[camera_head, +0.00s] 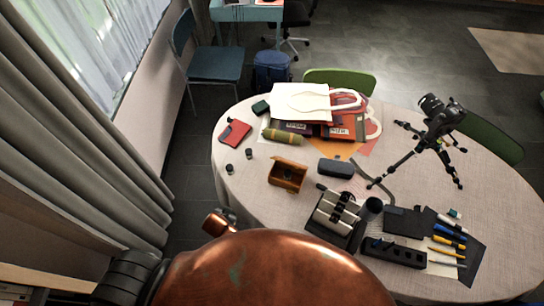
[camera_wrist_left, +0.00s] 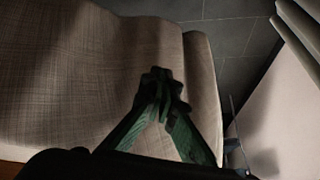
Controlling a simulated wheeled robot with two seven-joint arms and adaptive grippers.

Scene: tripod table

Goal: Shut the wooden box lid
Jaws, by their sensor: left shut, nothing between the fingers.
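The wooden box (camera_head: 287,176) is small and reddish-brown. It stands on the round table, left of its middle, with its lid raised and its dark inside showing. My left gripper (camera_head: 228,214) is small and partly hidden by my copper arm in the head view. It is near the table's left edge, below and left of the box in the picture, and apart from it. In the left wrist view its green fingers (camera_wrist_left: 160,82) are together with nothing between them, over the tablecloth's hanging edge. The box does not show there. My right gripper is not in view.
A dark case (camera_head: 336,168) stands just right of the box, and a green roll (camera_head: 282,136) lies behind it. Two small dark cylinders are to its left. A camera tripod (camera_head: 425,150) stands farther right. The cloth (camera_head: 250,190) left of the box is clear.

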